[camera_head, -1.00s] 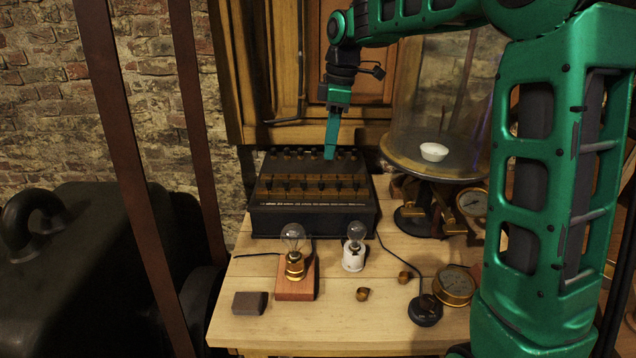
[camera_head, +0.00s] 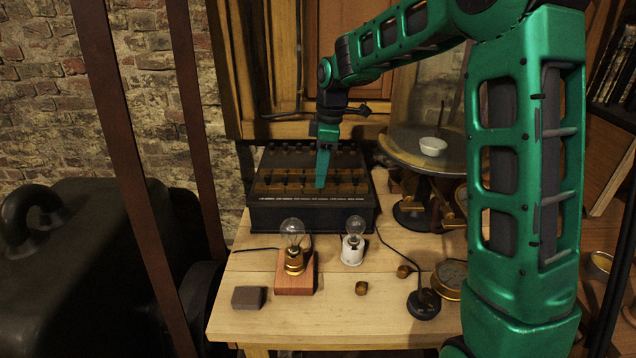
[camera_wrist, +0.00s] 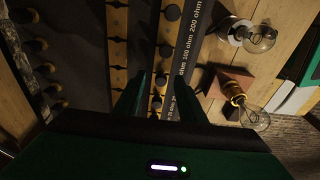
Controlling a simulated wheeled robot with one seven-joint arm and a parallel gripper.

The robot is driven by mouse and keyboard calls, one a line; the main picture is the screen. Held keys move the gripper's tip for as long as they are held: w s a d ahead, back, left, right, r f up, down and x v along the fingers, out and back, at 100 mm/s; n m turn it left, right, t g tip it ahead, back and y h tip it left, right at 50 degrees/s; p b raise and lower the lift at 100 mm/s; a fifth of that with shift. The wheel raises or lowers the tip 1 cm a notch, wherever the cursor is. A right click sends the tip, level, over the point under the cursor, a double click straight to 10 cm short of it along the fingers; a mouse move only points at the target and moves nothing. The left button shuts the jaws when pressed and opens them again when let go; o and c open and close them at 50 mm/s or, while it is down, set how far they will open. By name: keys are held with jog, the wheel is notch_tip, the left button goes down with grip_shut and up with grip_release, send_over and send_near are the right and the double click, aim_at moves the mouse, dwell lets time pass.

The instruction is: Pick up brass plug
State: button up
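My gripper (camera_head: 320,185) points down over the front part of a dark box with brass bars (camera_head: 270,215). In the wrist view its two green fingers (camera_wrist: 160,85) stand apart with nothing seen held between them. Dark-headed plugs stand in rows along the brass bars; one plug (camera_wrist: 164,50) shows just beyond the fingertips, and another (camera_wrist: 161,79) lies between them in the picture. Whether the fingers touch any plug cannot be told. Two small brass pieces, one at the front (camera_head: 361,288) and one behind it (camera_head: 403,271), lie loose on the table.
A bulb on a wooden block (camera_head: 295,284), a bulb in a white holder (camera_head: 353,250) and a grey block (camera_head: 248,298) stand in front of the box. A round stand with a white dish (camera_head: 433,146) is to the right.

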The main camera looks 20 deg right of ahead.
jog(key=shift+f, duration=0.15)
grip_shut()
jog(key=r, duration=0.4)
jog(key=shift+s+a+r, duration=0.1)
jog(key=shift+a+r, duration=0.15)
jog(key=shift+r, duration=0.1)
jog(key=s+a+r, duration=0.5)
jog(key=a+r, duration=0.1)
jog(key=a, duration=0.3)
jog(key=shift+w+d+f+m+t, duration=0.1)
jog(key=shift+w+d+f+m, duration=1.1)
jog(key=shift+w+d, duration=0.8)
jog(key=shift+w+d+f+m+t, duration=0.1)
jog(key=shift+w+d+f+m, duration=0.7)
jog(key=shift+w+d+f, duration=1)
jog(key=shift+w+d+f+m+t, duration=0.1)
jog(key=shift+w+d+f+m, duration=0.95)
jog(key=shift+w+d, duration=1.15)
